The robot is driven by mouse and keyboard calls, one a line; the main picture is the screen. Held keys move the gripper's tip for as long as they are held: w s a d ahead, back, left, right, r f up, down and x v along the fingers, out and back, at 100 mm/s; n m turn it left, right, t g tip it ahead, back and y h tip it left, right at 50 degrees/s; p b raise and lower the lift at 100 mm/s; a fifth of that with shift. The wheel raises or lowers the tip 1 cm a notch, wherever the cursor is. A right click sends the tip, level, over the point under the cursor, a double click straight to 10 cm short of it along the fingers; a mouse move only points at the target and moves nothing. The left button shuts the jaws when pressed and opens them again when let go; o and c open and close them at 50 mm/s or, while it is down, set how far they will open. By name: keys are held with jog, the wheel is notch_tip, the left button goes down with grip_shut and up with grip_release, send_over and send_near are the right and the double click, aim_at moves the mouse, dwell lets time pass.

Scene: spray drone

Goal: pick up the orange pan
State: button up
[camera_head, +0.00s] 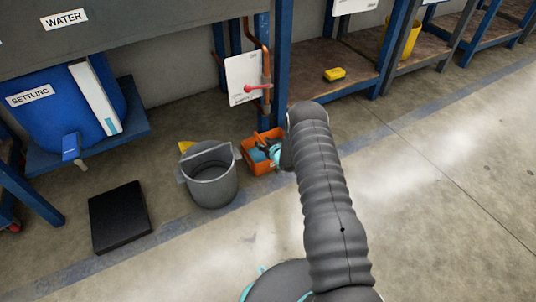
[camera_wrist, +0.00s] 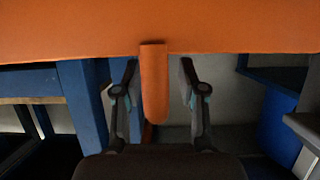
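In the wrist view, a wide orange surface fills the top, and a rounded orange handle of the pan (camera_wrist: 154,90) hangs down from it. My gripper (camera_wrist: 160,70) is open, with one finger on each side of the handle. A gap shows between the handle and each finger, wider on the right. In the head view, an orange box-like thing (camera_head: 249,161) with teal and dark parts in it stands on the floor beside the bucket. My arm's end hides its right side, and I cannot tell whether it is the same pan.
A grey bucket (camera_head: 212,190) stands left of the orange thing, with a black flat slab (camera_head: 119,216) farther left. A blue settling tank (camera_head: 62,112) sits on a low shelf. A blue post (camera_head: 283,50) and white card (camera_head: 243,78) are behind. The floor at right is clear.

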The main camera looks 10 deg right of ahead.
grip_shut()
jog(key=shift+r, duration=0.15)
jog(key=shift+r, duration=0.15)
